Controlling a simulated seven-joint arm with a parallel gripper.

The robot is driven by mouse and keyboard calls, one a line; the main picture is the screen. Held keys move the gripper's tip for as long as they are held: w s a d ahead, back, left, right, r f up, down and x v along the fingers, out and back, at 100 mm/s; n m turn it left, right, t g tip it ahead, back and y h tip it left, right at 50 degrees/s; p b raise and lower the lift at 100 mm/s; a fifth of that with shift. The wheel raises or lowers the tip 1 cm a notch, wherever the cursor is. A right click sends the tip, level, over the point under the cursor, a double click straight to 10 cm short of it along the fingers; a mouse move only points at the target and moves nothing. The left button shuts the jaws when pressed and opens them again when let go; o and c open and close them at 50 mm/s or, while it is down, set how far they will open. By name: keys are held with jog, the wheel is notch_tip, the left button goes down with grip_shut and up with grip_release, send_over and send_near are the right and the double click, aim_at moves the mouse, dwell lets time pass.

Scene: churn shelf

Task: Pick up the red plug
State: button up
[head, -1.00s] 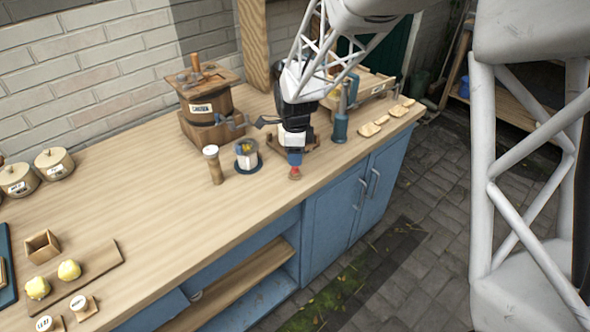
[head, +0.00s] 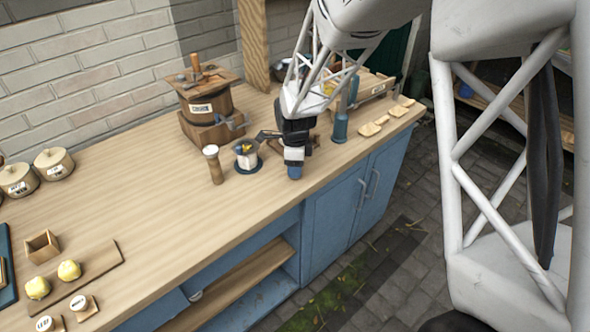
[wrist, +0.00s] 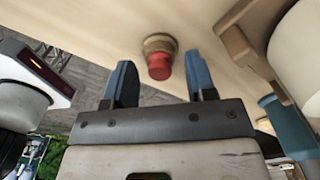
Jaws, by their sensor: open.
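The red plug (wrist: 159,66) shows in the wrist view, a red cylinder with a brown, wider round part at its far end, near the wooden worktop. My gripper (wrist: 159,82) is open, its two blue fingers on either side of the plug in the picture. The plug appears between and just beyond the fingertips; I cannot tell whether anything touches. In the head view my gripper (head: 294,172) is low over the worktop near its front edge, and it hides the plug there.
A white pot with a blue base (head: 247,156) and a wooden pepper-mill-like post (head: 214,165) stand just left of my gripper. A wooden churn (head: 208,105) is behind them. A blue bottle-like thing (head: 340,127) stands to the right. The worktop (head: 140,190) is clear at middle left.

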grip_shut()
jog(key=shift+r, duration=0.15)
dwell(0.4)
jog(key=shift+r, duration=0.8)
jog(key=shift+s+r, duration=0.2)
jog(key=shift+r, duration=0.7)
jog(key=s+d, duration=0.2)
jog(key=s, duration=0.5)
jog(key=s+d+r, duration=0.1)
jog(key=s+d, duration=0.2)
jog(key=s, duration=0.4)
jog(key=shift+s+r, duration=0.2)
jog(key=shift+s, duration=0.15)
jog(key=shift+d, duration=0.1)
